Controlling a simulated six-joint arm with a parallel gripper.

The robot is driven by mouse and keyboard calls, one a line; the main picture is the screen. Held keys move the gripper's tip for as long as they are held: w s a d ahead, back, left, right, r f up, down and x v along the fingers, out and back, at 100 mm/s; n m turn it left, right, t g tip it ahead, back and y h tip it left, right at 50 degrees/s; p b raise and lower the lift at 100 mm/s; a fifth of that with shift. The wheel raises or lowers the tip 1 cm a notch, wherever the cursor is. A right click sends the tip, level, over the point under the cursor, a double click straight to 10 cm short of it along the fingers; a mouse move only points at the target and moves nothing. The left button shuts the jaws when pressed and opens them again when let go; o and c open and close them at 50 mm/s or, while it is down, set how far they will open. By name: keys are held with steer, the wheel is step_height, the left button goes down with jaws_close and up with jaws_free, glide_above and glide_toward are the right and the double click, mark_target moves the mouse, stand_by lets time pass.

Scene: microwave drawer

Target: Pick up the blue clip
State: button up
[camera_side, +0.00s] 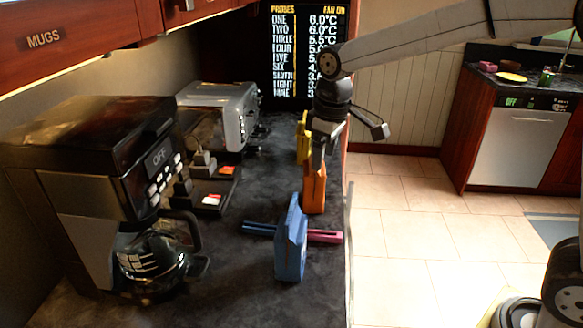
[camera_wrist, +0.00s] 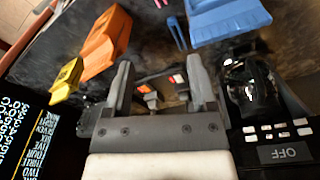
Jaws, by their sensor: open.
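The blue clip (camera_side: 292,240) stands upright on the dark counter near its right edge in the side view. It also shows at the top right of the wrist view (camera_wrist: 228,18), partly cut off. My gripper (camera_side: 318,158) is above and behind it, close to the orange clip (camera_side: 314,190). In the wrist view my gripper (camera_wrist: 158,68) has its fingers spread and nothing held between them. The orange clip (camera_wrist: 105,42) lies left of the fingers there, and the blue clip lies up and right of them.
A yellow clip (camera_side: 303,135) stands behind the orange one. A thin blue bar (camera_side: 259,229) and a pink bar (camera_side: 326,236) flank the blue clip. A coffee maker (camera_side: 95,185) and a toaster (camera_side: 225,108) stand at left. Some bare counter lies in front.

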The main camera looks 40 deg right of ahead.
mark_target(263, 230)
steer(key=shift+w+a+f+n+g, duration=0.6)
steer(key=shift+w+a+f+n, duration=1.1)
steer(key=shift+w+a, duration=2.35)
steer(key=shift+w+d+f, duration=0.3)
steer(key=shift+f, duration=2.9)
steer(key=shift+w+d+f, duration=0.25)
steer(key=shift+d+f, duration=0.1)
steer(key=shift+f, duration=2.8)
steer(key=shift+w+d+f, duration=0.3)
steer(key=shift+f, duration=2.9)
jaws_close()
